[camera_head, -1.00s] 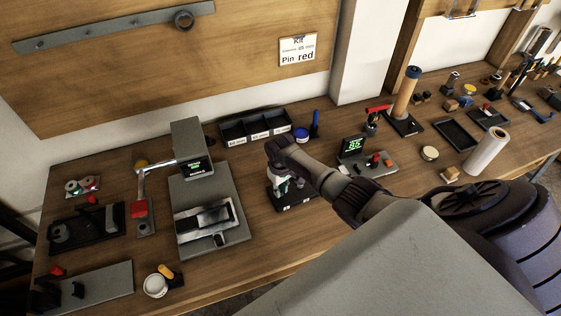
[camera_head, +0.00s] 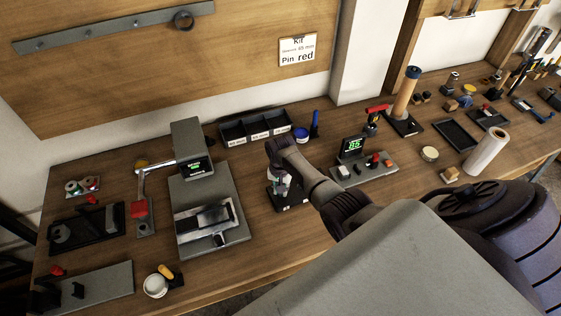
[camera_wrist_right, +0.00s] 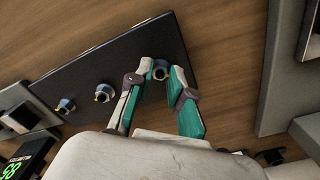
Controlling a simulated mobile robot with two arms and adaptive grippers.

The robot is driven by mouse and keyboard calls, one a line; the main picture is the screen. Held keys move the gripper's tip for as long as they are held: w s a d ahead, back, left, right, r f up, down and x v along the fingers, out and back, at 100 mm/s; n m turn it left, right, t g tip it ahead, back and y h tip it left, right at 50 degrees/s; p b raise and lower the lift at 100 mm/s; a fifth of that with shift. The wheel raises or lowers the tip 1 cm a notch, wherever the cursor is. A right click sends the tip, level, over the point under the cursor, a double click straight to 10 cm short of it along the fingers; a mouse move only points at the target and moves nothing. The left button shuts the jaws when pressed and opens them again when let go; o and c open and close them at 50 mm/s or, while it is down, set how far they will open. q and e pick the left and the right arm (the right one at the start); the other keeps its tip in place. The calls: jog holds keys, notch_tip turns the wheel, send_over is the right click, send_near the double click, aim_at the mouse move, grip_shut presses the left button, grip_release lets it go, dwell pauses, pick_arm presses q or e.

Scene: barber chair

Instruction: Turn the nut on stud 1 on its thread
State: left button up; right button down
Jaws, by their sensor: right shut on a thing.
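A dark base plate (camera_wrist_right: 95,62) carries a row of three studs with nuts in the right wrist view. My right gripper (camera_wrist_right: 162,72) is closed around the nut (camera_wrist_right: 160,73) at the plate's right end, with a teal pad on each side. The middle nut (camera_wrist_right: 103,92) and the left nut (camera_wrist_right: 66,106) sit apart from the fingers. Stud labels cannot be read here. In the head view the base plate (camera_head: 294,203) is partly hidden by my right arm, and its gripper (camera_head: 280,186) is mostly covered. My left gripper is not in view.
A black three-compartment bin (camera_head: 256,128) stands behind the plate. A grey station with a green display (camera_head: 352,146) is to its right, and a large grey press (camera_head: 210,195) to its left. Bare bench lies in front of the plate.

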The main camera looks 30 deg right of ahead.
jog(key=m, duration=0.7)
jog(key=shift+w, duration=0.1)
jog(key=m, duration=0.8)
jog(key=shift+m, duration=0.3)
jog(key=m, duration=0.3)
jog(key=shift+m, duration=0.3)
jog(key=m, duration=0.2)
jog(key=shift+m, duration=0.4)
jog(key=m+b, duration=0.1)
jog(key=m, duration=0.5)
jog(key=shift+b, duration=0.4)
jog(key=shift+d+r+m, duration=0.1)
jog(key=shift+m, duration=0.2)
